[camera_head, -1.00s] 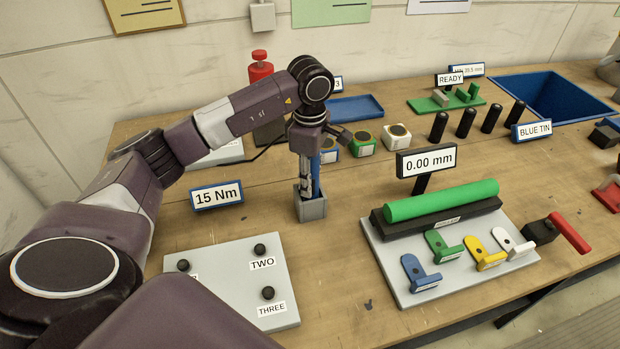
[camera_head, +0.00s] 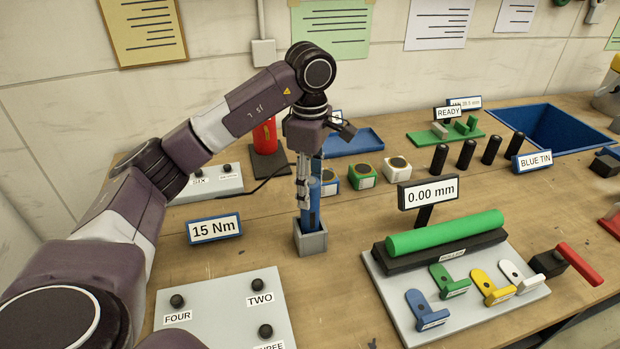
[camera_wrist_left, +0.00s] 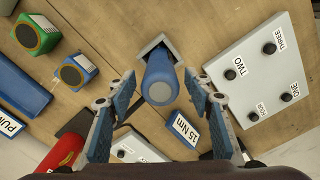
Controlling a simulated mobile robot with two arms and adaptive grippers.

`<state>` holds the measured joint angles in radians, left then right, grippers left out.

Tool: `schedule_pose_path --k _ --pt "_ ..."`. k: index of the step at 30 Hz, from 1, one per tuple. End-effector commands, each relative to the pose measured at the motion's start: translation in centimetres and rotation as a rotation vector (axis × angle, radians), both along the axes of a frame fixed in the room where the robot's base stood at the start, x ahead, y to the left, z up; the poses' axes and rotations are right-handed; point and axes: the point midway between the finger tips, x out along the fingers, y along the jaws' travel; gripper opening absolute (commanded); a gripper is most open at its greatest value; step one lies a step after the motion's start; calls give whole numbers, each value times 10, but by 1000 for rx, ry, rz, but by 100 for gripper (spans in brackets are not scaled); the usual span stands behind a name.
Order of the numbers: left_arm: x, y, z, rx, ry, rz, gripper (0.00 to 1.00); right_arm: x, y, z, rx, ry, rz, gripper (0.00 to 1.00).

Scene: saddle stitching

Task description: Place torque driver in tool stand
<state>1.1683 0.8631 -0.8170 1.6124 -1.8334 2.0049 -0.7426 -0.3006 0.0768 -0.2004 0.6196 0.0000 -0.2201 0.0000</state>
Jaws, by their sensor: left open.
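The blue torque driver (camera_head: 312,205) stands upright in the small grey tool stand (camera_head: 311,241) in the head view. In the left wrist view the driver (camera_wrist_left: 159,82) is seen from its top end, with the square rim of the stand (camera_wrist_left: 151,45) around its far end. My left gripper (camera_head: 305,192) is above the stand, pointing down. In the left wrist view its two fingers (camera_wrist_left: 162,100) are spread on either side of the driver, with a gap on both sides. My right gripper is not in view.
A "15 Nm" sign (camera_head: 214,229) stands left of the stand. A grey plate with numbered knobs (camera_head: 231,303) lies in front. A grey board with a green roller (camera_head: 445,233) is at the right. Small coloured blocks (camera_head: 363,176) stand behind.

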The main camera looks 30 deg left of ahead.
Motion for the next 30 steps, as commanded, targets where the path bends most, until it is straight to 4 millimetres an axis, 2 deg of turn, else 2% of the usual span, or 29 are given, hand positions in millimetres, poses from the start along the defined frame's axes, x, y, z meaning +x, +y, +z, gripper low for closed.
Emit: schedule_pose_path --k 3,9,30 --pt "1 1 19 2 -3 1 47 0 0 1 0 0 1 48" --pt "0 1 37 1 0 1 47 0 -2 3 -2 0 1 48" --pt "0 0 43 1 2 1 47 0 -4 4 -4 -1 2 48"
